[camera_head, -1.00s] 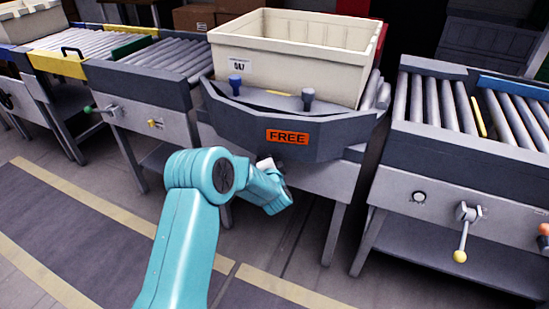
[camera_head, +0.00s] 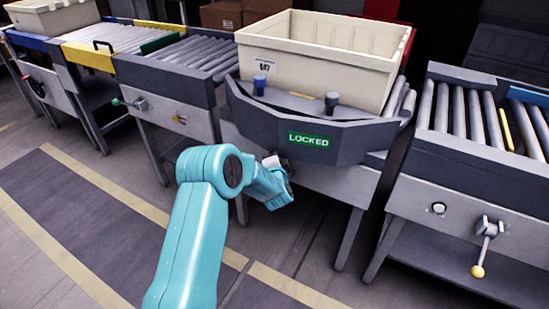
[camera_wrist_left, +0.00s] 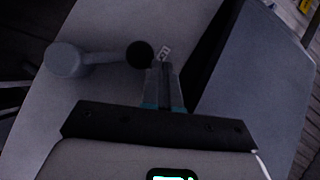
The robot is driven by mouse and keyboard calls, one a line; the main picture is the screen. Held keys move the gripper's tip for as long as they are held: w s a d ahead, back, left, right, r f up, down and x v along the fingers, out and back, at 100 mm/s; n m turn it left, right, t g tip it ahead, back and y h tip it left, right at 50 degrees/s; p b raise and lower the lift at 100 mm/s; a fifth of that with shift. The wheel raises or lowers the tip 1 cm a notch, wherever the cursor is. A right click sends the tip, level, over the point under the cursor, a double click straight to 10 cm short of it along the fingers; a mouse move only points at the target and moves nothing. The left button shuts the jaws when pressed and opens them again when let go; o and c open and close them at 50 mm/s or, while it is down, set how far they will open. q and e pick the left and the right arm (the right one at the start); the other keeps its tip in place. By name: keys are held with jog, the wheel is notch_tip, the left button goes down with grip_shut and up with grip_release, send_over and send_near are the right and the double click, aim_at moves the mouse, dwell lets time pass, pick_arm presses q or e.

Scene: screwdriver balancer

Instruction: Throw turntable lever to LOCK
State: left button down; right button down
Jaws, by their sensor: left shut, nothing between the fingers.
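The turntable (camera_head: 360,150) has a dark curved front, and its sign (camera_head: 309,140) is green and reads LOCKED. The lever shows in the left wrist view as a grey pivot and arm (camera_wrist_left: 70,60) with a black ball knob (camera_wrist_left: 139,54). The knob lies just left of the fingertips of my left gripper (camera_wrist_left: 164,68). The fingers are shut with nothing between them; whether they touch the knob I cannot tell. In the head view my left arm reaches under the turntable front, and the lever is hidden there. My right gripper is not in view.
A cream crate (camera_head: 310,65) sits on the turntable, behind two blue-grey pegs. Roller conveyors stand left (camera_head: 165,85) and right (camera_head: 440,160). The right one has a lever with a yellow knob (camera_head: 477,271). The floor in front is clear.

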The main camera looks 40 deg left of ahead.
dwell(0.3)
pick_arm(q)
jog(key=p+v, duration=0.2)
jog(key=v, duration=1.4)
jog(key=shift+d, duration=0.15)
jog(key=s+d+f+g+h, duration=0.25)
jog(key=d+f+h, duration=0.25)
jog(key=d+f, duration=0.35)
jog(key=s+d+f+g+h, duration=0.1)
jog(key=s+d+f+h, duration=0.35)
jog(key=d+f, duration=0.4)
jog(key=s+d+f+n+g+h, duration=0.2)
jog(key=s+d+f+g+h, duration=0.15)
jog(key=s+d, duration=0.35)
jog(key=s+d+n+g+h, duration=0.2)
jog(key=s+d+n+g, duration=0.15)
jog(key=s, duration=0.35)
notch_tip(320, 180, up, 17)
jog(key=n+p, duration=0.1)
jog(key=p, duration=1.6)
jog(key=shift+s+n+p, duration=0.3)
jog(key=shift+n+p, duration=0.05)
